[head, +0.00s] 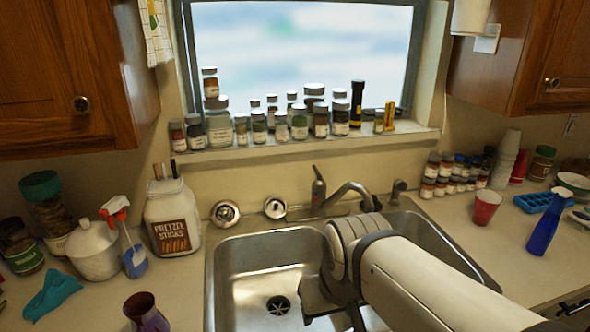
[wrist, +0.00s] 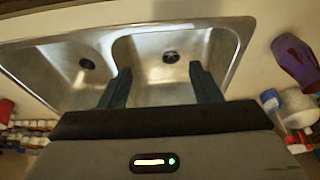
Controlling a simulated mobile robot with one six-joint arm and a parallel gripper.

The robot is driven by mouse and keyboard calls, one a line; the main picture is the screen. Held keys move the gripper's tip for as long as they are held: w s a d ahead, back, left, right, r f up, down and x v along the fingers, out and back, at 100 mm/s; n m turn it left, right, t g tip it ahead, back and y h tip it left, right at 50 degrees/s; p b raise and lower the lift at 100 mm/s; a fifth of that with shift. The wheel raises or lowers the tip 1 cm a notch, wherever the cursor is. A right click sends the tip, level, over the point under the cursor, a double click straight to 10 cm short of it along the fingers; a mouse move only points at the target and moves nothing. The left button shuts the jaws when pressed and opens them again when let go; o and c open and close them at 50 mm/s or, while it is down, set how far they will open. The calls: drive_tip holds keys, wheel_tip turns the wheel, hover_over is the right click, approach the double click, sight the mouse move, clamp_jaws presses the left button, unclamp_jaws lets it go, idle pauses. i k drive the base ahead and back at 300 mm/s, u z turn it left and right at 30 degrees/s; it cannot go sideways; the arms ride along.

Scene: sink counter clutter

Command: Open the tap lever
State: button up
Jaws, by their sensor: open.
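The tap stands at the back rim of the sink. Its upright lever (head: 318,186), grey with a small red mark, rises left of the curved spout (head: 352,190). My gripper (wrist: 162,85) is open and empty, with its two dark fingers apart over the sink in the wrist view. In the head view my gripper hangs low over the basins, in front of the tap and apart from the lever. My arm hides part of the right basin. The tap does not show in the wrist view.
The steel sink (head: 235,262) has two basins. A pretzel jar (head: 172,215), a spray bottle (head: 132,240) and a purple vase (head: 146,312) stand left. Several jars line the sill.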

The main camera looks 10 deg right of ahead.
sight(319, 176)
drive_tip(key=z, duration=0.1)
drive_tip(key=k, duration=0.55)
drive_tip(key=u, duration=2.1)
drive_tip(key=k, duration=0.6)
drive_tip(key=z, duration=1.95)
drive_tip(key=i, duration=1)
drive_tip(key=z, duration=0.05)
